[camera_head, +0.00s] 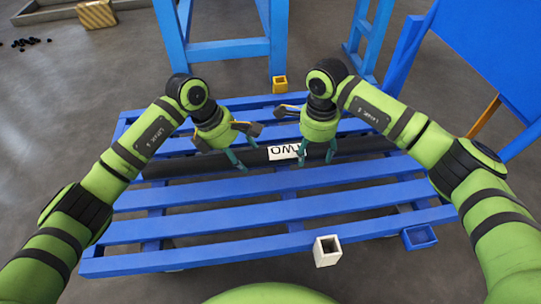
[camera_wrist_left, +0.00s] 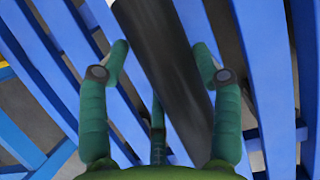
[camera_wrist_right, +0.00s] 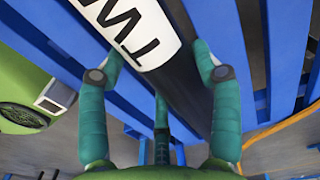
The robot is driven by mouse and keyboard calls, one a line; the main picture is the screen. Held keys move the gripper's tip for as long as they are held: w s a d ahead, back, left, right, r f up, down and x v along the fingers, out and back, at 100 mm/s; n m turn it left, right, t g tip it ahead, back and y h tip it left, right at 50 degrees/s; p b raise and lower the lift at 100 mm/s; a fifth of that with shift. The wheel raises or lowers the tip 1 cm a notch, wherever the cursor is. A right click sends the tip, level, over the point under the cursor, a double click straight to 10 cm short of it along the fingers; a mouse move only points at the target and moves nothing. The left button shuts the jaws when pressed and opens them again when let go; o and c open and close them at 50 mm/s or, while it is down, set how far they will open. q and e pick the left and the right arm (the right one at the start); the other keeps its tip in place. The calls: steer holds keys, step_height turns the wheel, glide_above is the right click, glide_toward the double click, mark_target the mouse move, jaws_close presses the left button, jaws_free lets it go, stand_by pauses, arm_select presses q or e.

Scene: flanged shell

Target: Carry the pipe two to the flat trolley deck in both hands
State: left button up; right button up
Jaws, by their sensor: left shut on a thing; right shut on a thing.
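The pipe two (camera_head: 200,165) is a long black tube with a white label reading TWO near its middle. It lies level, left to right, over the far half of the blue slatted trolley deck (camera_head: 200,230). I cannot tell whether it touches the slats. My left gripper (camera_head: 241,153) is shut on the pipe left of the label. In the left wrist view the pipe (camera_wrist_left: 165,60) runs between its fingers. My right gripper (camera_head: 317,154) is shut on the pipe just right of the label. The label (camera_wrist_right: 135,30) shows beside its fingers in the right wrist view.
A white square socket (camera_head: 327,251) and a blue one (camera_head: 420,237) sit at the deck's near edge. A yellow socket (camera_head: 280,85) is at the far edge. A blue frame (camera_head: 228,48) stands behind, a blue panel (camera_head: 490,50) at right. Floor at left is clear near the deck.

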mark_target(310, 172)
arm_select(q)
steer(key=shift+w+a, duration=0.1)
steer(key=shift+w, duration=0.05)
arm_select(e)
steer(key=shift+f, duration=0.15)
